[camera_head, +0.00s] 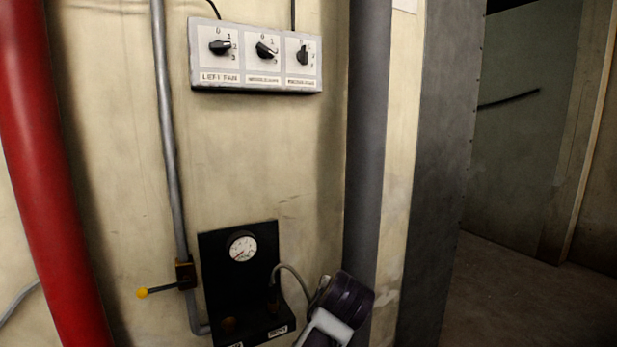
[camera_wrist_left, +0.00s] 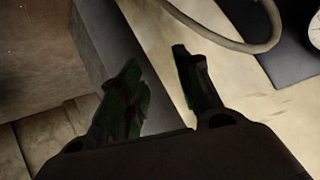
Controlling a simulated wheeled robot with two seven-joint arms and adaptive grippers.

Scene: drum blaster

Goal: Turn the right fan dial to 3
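A pale panel (camera_head: 256,87) with three black dials is on the wall, upper middle of the head view. The left dial (camera_head: 220,47) sits above a label reading LEFT FAN and lies nearly level. The middle dial (camera_head: 266,50) is slanted. The right dial (camera_head: 303,55) stands nearly upright; its exact setting and label are too blurred to read. My left gripper (camera_wrist_left: 155,62) shows in the left wrist view, fingers apart with nothing between them. I cannot make out its fingers in the head view. My right gripper is not in view.
A black gauge board (camera_head: 215,270) with a hose (camera_head: 295,272) is below the panel. A dark purple rounded part (camera_head: 350,298) is beside it. A red pipe (camera_head: 45,170), grey conduit (camera_head: 168,120) and yellow-tipped lever (camera_head: 160,289) are left; a dark pillar (camera_head: 366,150) is right.

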